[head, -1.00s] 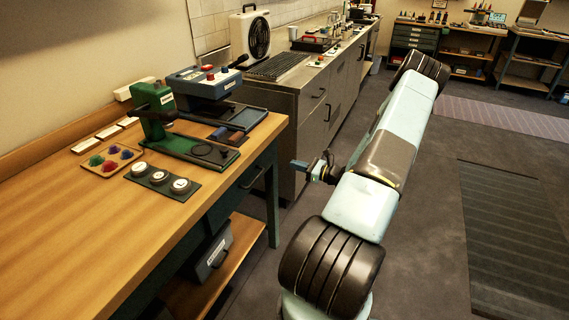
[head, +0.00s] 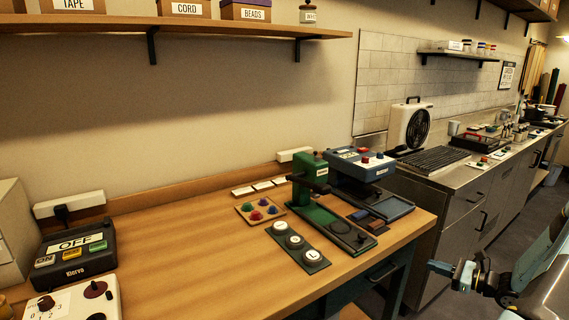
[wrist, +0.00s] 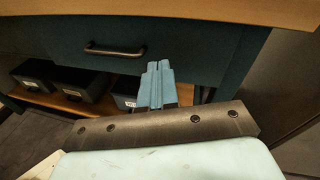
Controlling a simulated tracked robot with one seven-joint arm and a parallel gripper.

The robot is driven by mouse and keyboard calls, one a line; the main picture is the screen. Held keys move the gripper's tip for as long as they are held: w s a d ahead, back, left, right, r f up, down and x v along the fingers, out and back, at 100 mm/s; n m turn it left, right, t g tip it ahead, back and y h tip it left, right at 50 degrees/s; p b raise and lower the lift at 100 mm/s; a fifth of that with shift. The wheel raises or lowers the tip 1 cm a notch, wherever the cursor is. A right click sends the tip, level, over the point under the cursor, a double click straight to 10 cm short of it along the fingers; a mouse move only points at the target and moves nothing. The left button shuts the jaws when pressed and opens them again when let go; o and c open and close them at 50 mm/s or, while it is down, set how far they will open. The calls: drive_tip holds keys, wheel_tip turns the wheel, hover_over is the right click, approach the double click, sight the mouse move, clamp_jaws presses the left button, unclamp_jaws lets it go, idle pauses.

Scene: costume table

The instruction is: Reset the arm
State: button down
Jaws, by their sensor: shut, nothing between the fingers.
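My gripper (head: 441,268) shows at the lower right of the head view, beyond the right end of the wooden table (head: 180,240) and apart from it. Its blue fingers are together with nothing between them. In the wrist view the shut fingers (wrist: 156,84) point at the dark drawer front (wrist: 190,60) under the table edge. Most of my arm is cut off by the right edge of the head view.
A green press (head: 311,195) and a blue machine (head: 361,165) stand at the table's right end. A box labelled OFF (head: 75,250) is at the left. A metal counter (head: 455,180) with a fan (head: 410,125) stands behind. Dark bins (wrist: 85,82) sit on the lower shelf.

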drive_tip(key=s+a+r+n+g+h, duration=0.25)
drive_tip(key=a+r+n+g, duration=0.35)
drive_tip(key=a+r, duration=0.45)
drive_tip(key=s+a+r+n+g+h, duration=0.2)
drive_tip(key=s+a+r+n+g, duration=0.25)
drive_tip(key=a+r+n, duration=0.5)
drive_tip(key=s+a+r+n+t+h, duration=0.2)
drive_tip(key=s+a+r+n+h, duration=0.1)
drive_tip(key=s+r, duration=0.5)
drive_tip(key=s+a+r+n+t+h, duration=0.2)
drive_tip(key=s+a+r+n+h, duration=0.1)
drive_tip(key=s+r+n, duration=0.3)
drive_tip(key=s+r+h, duration=0.1)
drive_tip(key=s+r, duration=0.1)
drive_tip(key=s, duration=0.2)
drive_tip(key=shift+a, duration=0.3)
drive_tip(key=c, duration=1.9)
unclamp_jaws()
drive_tip(key=shift+n, duration=0.25)
